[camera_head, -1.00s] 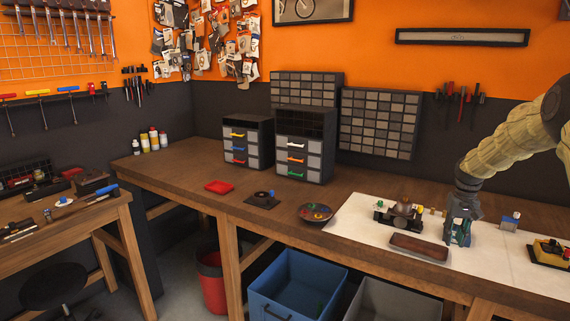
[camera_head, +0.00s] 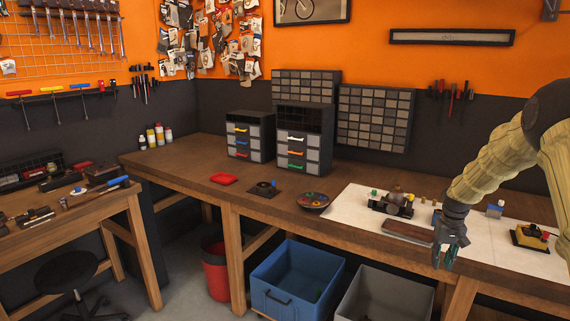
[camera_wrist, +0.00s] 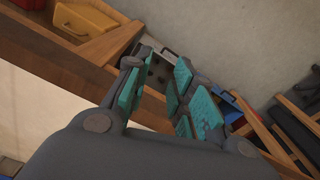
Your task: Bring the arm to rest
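My gripper (camera_head: 445,262) hangs in front of the bench's front edge at the right of the head view, tips pointing down. In the wrist view its teal-padded fingers (camera_wrist: 158,72) stand apart. I see nothing held between them. My arm reaches in from the right edge of the head view, bent downward at the wrist.
The wooden bench (camera_head: 340,213) is just behind my gripper. A brown tray (camera_head: 408,232) and a carburettor-like part (camera_head: 392,204) sit on its white mat (camera_head: 480,232). A grey bin (camera_head: 385,296) and blue bin (camera_head: 297,283) stand below. A yellow-black part (camera_head: 532,238) lies at right.

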